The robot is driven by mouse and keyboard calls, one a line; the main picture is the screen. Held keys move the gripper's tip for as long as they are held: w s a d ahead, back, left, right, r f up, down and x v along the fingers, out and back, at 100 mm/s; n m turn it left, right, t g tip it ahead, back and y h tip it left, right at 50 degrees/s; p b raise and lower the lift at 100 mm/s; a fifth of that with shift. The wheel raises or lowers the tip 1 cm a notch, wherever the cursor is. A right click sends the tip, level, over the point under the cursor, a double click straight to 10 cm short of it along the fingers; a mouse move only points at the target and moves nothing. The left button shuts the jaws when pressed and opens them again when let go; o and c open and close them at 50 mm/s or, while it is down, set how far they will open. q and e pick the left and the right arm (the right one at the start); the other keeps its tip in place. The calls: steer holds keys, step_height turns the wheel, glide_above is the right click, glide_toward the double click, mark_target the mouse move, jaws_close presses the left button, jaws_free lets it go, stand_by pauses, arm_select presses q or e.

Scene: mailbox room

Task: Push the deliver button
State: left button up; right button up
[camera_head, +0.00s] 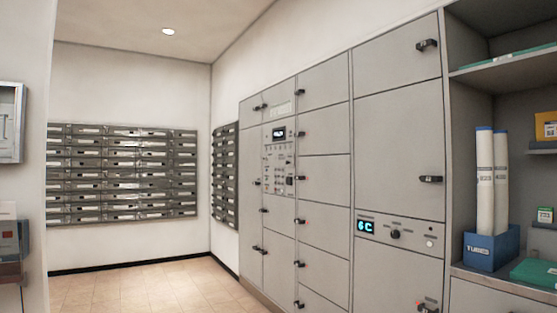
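A bank of grey lockers (398,140) lines the right wall. A control panel (278,172) with a small lit display (278,134) and rows of small buttons is set into it. Its button labels are too small to read. A lower strip on the lockers has a display (366,227) with cyan characters like "6C", a dark knob (395,234) and a small pale round button (430,243). I cannot tell which button is the deliver button. Neither of my grippers is in view.
Dark mailboxes (120,172) cover the back wall. The tiled floor (150,285) before them is clear. At right, an open shelf holds a blue bin (491,249) with white tubes (485,180). Wall-mounted items (10,122) stand at the left edge.

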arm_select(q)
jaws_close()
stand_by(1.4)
